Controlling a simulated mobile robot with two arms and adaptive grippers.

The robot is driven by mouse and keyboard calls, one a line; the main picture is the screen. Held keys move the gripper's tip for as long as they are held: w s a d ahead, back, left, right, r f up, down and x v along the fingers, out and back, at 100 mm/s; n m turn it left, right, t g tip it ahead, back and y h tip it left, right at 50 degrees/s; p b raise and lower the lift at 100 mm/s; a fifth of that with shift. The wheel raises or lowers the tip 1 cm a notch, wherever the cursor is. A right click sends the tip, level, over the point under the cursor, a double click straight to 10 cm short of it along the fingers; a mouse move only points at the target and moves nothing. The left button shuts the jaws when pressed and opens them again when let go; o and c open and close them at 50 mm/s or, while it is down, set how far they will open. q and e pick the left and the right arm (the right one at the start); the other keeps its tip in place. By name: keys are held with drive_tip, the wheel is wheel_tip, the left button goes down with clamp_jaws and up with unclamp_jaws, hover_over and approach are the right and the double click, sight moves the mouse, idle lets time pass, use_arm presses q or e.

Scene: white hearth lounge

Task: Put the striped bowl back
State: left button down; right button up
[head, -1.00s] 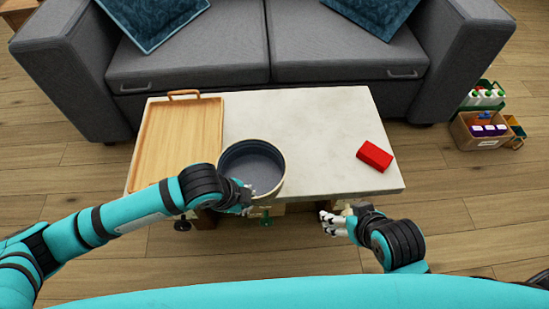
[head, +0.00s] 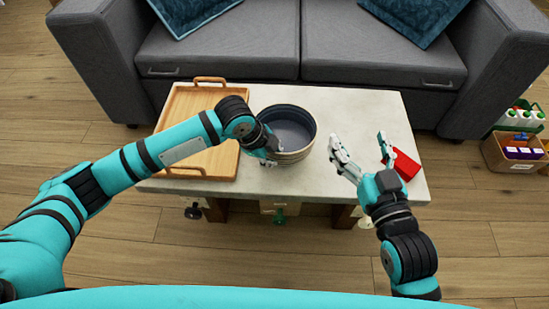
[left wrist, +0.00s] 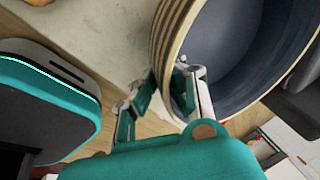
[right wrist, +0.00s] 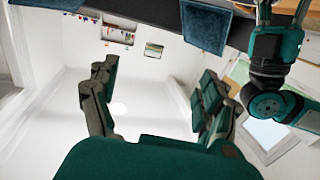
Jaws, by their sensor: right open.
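The striped bowl (head: 290,155) has a dark blue-grey inside and tan and brown bands outside. It is over the front middle of the table, right of the tray; I cannot tell if its base touches the tabletop. My left gripper (head: 267,147) is shut on its near-left wall. In the left wrist view one finger is inside the bowl (left wrist: 225,55) and the other outside, with the wall between them. My right gripper (head: 362,150) is open and empty above the table's right part, beside the red block. It also shows open in the right wrist view (right wrist: 157,80).
A wooden tray (head: 193,108) with handles lies on the left of the pale table (head: 345,105). A red block (head: 405,166) lies at the table's right. A grey sofa (head: 380,65) stands behind. A cardboard box (head: 515,152) with purple items is on the floor at right.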

sight(284, 134)
use_arm(q)
drive_tip(key=shift+w+d, duration=0.25)
drive_tip(key=shift+w, duration=1)
wheel_tip(284, 134, down, 3)
drive_tip(key=shift+w+f+b, duration=0.15)
drive_tip(key=shift+b, duration=1)
drive_tip(key=shift+f, duration=0.1)
use_arm(e)
drive_tip(key=s+r+t+y, duration=0.2)
drive_tip(key=r+t, duration=0.5)
drive_tip(key=r, duration=0.4)
drive_tip(key=shift+s+a+y, duration=0.3)
drive_tip(key=shift+s+a, duration=0.1)
drive_tip(key=shift+s, duration=0.15)
use_arm(q)
drive_tip(key=shift+f, duration=0.1)
use_arm(e)
drive_tip(key=shift+f, duration=0.1)
use_arm(q)
drive_tip(key=c, duration=1.8)
unclamp_jaws()
drive_tip(key=shift+f, duration=0.1)
drive_tip(key=o, duration=0.3)
